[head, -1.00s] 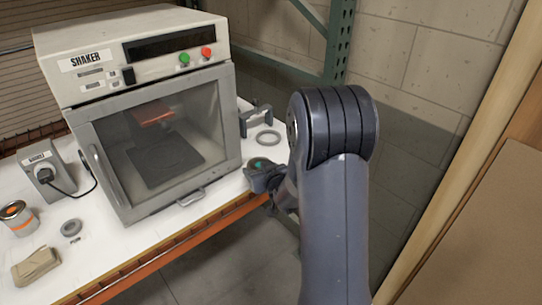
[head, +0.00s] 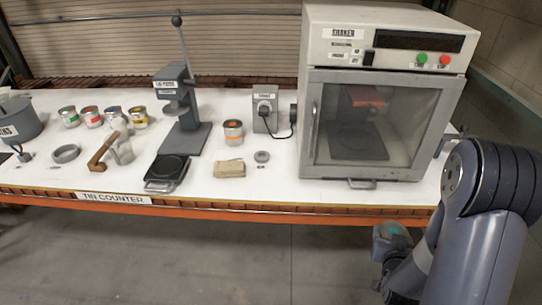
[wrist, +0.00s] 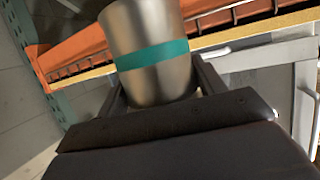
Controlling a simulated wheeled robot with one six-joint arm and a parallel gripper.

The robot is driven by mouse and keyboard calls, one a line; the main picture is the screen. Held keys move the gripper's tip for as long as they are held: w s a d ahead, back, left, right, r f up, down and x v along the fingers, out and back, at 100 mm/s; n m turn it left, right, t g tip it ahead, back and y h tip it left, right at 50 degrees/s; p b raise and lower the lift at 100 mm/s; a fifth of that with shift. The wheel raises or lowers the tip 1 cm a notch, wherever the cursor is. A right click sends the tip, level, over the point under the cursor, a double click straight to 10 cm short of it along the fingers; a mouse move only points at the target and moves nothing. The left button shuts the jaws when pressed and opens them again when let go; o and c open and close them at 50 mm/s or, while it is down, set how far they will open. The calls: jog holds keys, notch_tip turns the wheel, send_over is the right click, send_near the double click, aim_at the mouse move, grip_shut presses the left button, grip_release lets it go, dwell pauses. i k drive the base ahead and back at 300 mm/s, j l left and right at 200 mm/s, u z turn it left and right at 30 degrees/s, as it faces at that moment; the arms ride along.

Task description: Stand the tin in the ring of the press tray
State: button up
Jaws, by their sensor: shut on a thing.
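The tin, bare metal with a teal band (wrist: 150,55), is between the fingers of my gripper (wrist: 155,90) in the wrist view. My gripper is shut on it. In the head view my gripper (head: 385,255) is low at the right, in front of the counter edge and below the shaker, with a bit of teal (head: 397,230) showing at its top. The press (head: 180,100) stands left of centre on the counter. Its dark press tray (head: 167,170) lies at its front, near the counter edge, with a round ring outline and nothing standing on it. My gripper is well right of the tray.
The shaker (head: 385,75) stands right with its door shut. An orange-banded tin (head: 233,133), a folded cloth (head: 229,170) and a grey disc (head: 262,156) lie between press and shaker. A brown-handled tool (head: 103,152), a grey ring (head: 66,153) and several tins are left of the press.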

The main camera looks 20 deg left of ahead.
aim_at(167, 165)
jog(key=u, duration=2.15)
jog(key=l+u, duration=0.35)
jog(key=i+l+u, duration=0.1)
jog(key=l+u, duration=0.25)
jog(key=j, duration=0.15)
